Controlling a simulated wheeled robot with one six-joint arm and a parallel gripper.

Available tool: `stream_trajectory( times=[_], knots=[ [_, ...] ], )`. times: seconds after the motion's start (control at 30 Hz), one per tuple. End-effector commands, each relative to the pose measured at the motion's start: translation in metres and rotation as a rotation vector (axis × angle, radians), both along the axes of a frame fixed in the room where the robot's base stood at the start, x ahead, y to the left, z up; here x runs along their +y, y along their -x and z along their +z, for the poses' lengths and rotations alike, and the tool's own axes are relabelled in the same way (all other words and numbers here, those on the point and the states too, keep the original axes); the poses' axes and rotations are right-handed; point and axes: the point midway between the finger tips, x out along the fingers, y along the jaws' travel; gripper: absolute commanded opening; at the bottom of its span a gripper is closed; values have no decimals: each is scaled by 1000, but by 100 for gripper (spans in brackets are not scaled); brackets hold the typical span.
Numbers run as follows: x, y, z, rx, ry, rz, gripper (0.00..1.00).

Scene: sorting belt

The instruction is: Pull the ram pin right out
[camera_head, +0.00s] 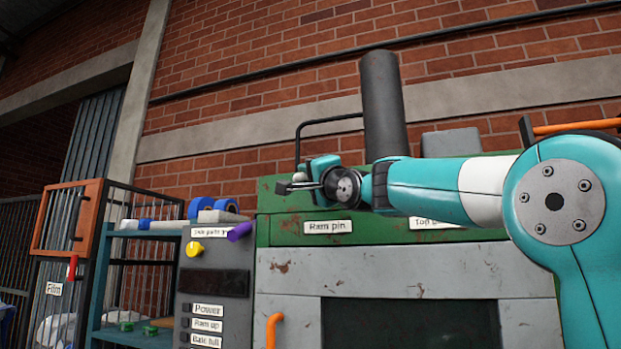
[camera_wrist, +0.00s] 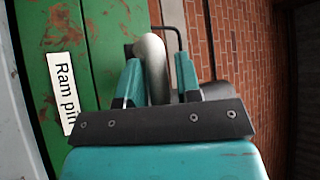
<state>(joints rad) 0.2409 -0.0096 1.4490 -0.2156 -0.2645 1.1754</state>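The "Ram pin" label (camera_head: 327,227) is on the green top band of the machine (camera_head: 375,229). It also shows in the wrist view (camera_wrist: 65,92). The ram pin (camera_wrist: 153,62) is a pale grey bent bar coming out beside the green panel. In the head view only a small pale bit of it (camera_head: 299,177) shows at my gripper. My gripper (camera_head: 300,185) is above the machine's left end. In the wrist view its two teal fingers (camera_wrist: 158,85) stand apart on either side of the pin, with a gap at the right finger. The pin's lower end is hidden by the gripper.
A dark vertical cylinder (camera_head: 383,105) and a thin black rail (camera_head: 297,140) stand behind my gripper. A control panel (camera_head: 213,285) with a yellow knob (camera_head: 195,249) is at left. An orange hook handle (camera_head: 272,328) is on the machine front. Blue rolls (camera_head: 215,206) lie on a shelf.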

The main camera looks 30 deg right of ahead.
Motion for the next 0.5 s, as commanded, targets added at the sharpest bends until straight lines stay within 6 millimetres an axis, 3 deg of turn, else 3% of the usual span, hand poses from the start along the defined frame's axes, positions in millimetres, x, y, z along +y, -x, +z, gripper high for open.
stream_trajectory(
  times=[0.27,0.5],
  knots=[
    [-1,8,-6,0,1,-4,32],
    [-1,55,-29,-2,2,-7,32]
  ],
)
